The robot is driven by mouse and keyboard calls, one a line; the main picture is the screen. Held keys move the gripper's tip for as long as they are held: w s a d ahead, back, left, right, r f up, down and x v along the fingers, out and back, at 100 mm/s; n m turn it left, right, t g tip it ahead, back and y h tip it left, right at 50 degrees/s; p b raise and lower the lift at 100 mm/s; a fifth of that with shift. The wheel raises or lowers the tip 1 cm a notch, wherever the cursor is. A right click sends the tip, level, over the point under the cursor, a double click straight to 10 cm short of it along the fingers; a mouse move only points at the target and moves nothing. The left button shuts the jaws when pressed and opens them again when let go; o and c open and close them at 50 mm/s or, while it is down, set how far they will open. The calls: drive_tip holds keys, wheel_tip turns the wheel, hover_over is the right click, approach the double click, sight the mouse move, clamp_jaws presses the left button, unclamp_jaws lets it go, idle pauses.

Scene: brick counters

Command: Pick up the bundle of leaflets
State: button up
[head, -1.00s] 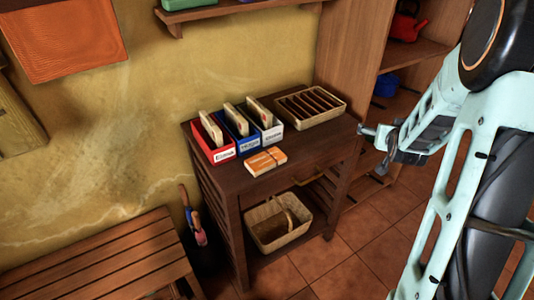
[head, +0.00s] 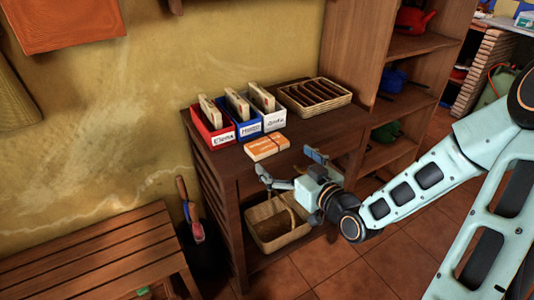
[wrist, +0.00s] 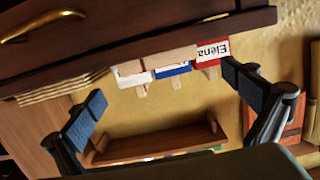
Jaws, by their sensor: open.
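The bundle of leaflets (head: 266,147) is a small orange and white stack with a band. It lies flat near the front edge of the dark wooden cabinet top (head: 222,160), in front of the blue and white boxes. My gripper (head: 289,168) is open and empty, in front of the cabinet and close to the bundle, not touching it. In the wrist view my two fingers (wrist: 168,92) are spread wide, with the cabinet's edge and the boxes beyond them.
Behind the bundle stand a red box (head: 214,138) labelled Elena, a blue box (head: 246,130) and a white box (head: 273,121), all holding cards. A slatted wicker tray (head: 343,100) is at the back right. A basket (head: 266,236) sits on the lower shelf. A bench (head: 90,260) is at left.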

sight(267, 143)
drive_tip(key=shift+w+a+f+b, duration=0.3)
drive_tip(key=shift+w+f+b, duration=0.05)
drive_tip(key=shift+b, duration=0.5)
drive_tip(key=shift+r+x, duration=0.2)
drive_tip(key=shift+x, duration=1.35)
drive_tip(key=b+x, duration=0.1)
drive_tip(key=x, duration=0.4)
drive_tip(key=shift+w+d+r, duration=0.1)
drive_tip(key=shift+r, duration=0.05)
drive_tip(key=shift+c, duration=0.4)
drive_tip(key=c, duration=0.8)
drive_tip(key=shift+r, duration=0.15)
drive_tip(key=shift+c, duration=0.2)
